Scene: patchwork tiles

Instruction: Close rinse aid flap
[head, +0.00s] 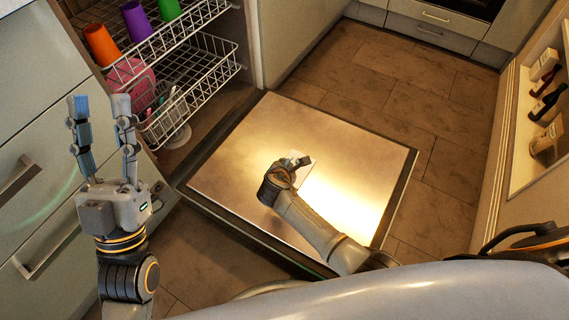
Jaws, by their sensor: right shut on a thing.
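The dishwasher door (240,150) lies folded down flat, its bright metal inner face up. A small pale rinse aid flap (304,171) shows near the middle of the door, mostly covered by my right gripper. My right gripper (297,162) is low over the door and shut on the flap; its fingertips are small and partly hidden, and the flap's angle cannot be told. My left gripper (102,125) is raised at the left, away from the door, with its two fingers apart and nothing between them.
Wire racks (190,105) are pulled out at the upper left, holding an orange cup (101,45), a purple cup (137,21), a green cup (168,9) and pink dishware (138,85). Drawers stand at the left. A shelf with bottles (547,103) is at the right. Tiled floor beyond the door is clear.

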